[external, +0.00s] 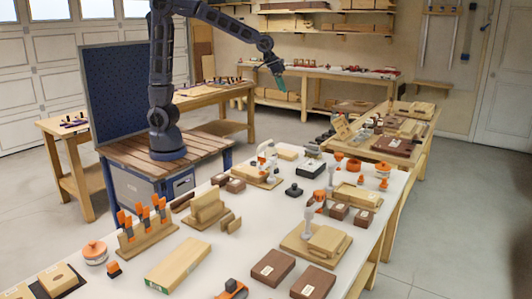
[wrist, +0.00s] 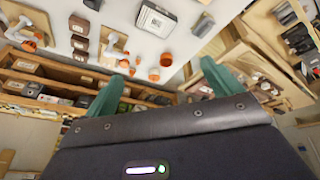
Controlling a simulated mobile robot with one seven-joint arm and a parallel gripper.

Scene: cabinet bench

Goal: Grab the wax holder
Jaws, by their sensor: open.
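No object is clearly recognisable as the wax holder. Round orange-and-white containers are possible candidates: one (external: 95,252) at the front left of the white bench, and several at its back right, including one (external: 383,169). Small orange-and-white items also show in the wrist view, one (wrist: 166,60) between the finger directions, too small to identify. My gripper (external: 277,80) is raised above and behind the bench, well apart from everything on it. In the wrist view its two green fingers (wrist: 162,68) are spread with nothing between them.
The white bench (external: 200,255) is crowded with wooden blocks, brown boxes (external: 272,267), an orange-handled tool rack (external: 146,230) and a wooden tray (external: 315,243). A blue pegboard (external: 112,90) stands left of my arm. Other worktables line the back and right.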

